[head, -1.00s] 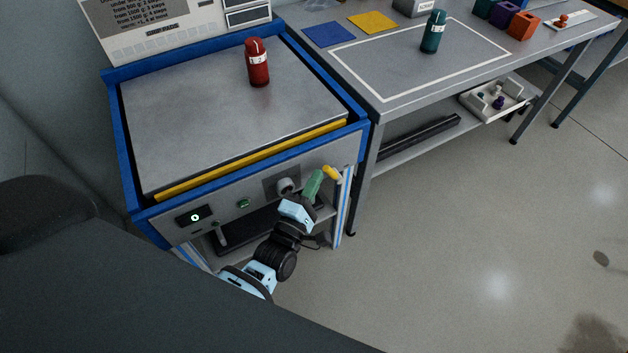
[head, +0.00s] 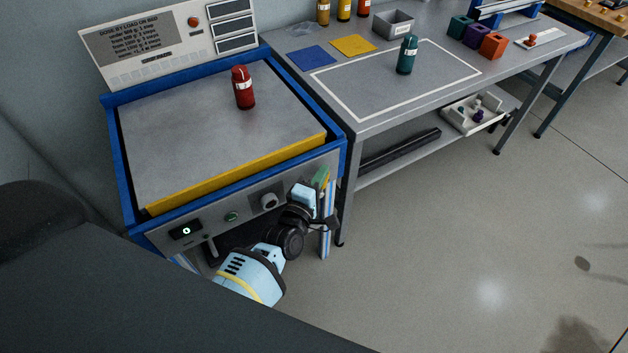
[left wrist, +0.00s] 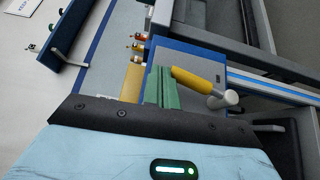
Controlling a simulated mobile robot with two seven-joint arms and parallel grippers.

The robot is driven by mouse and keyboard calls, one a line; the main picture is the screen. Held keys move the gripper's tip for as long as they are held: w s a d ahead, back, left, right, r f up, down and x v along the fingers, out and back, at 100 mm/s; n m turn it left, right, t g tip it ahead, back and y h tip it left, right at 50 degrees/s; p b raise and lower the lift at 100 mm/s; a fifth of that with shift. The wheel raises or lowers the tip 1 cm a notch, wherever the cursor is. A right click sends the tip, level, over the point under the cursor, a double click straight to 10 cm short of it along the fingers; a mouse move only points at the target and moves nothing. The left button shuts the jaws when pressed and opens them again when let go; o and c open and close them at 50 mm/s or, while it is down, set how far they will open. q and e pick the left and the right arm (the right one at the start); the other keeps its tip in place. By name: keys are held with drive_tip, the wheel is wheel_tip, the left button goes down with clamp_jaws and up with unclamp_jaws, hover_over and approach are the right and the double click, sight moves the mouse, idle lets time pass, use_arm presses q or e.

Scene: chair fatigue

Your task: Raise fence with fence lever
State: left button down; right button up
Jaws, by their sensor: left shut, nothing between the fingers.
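The yellow fence strip (head: 240,172) runs along the front edge of the grey plate of the blue-framed station and shows as a broad band. My left gripper (head: 320,178) is at the right end of the station's front panel. Its green fingers (left wrist: 161,88) are shut with nothing between them. In the left wrist view, a lever with a yellow handle (left wrist: 196,81) and a grey knob end lies just right of the fingers. I cannot tell whether they touch. In the head view the handle is not clearly visible. My right gripper is not in view.
A red bottle (head: 243,88) stands on the plate. The front panel has a grey dial (head: 269,201), a green button (head: 231,216) and a small display (head: 186,231). A workbench (head: 350,120) with a green bottle (head: 407,55) adjoins on the right. Open floor lies beyond.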

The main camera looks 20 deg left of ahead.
use_arm(q)
drive_tip(key=shift+w+d, duration=0.45)
drive_tip(key=shift+w, duration=0.1)
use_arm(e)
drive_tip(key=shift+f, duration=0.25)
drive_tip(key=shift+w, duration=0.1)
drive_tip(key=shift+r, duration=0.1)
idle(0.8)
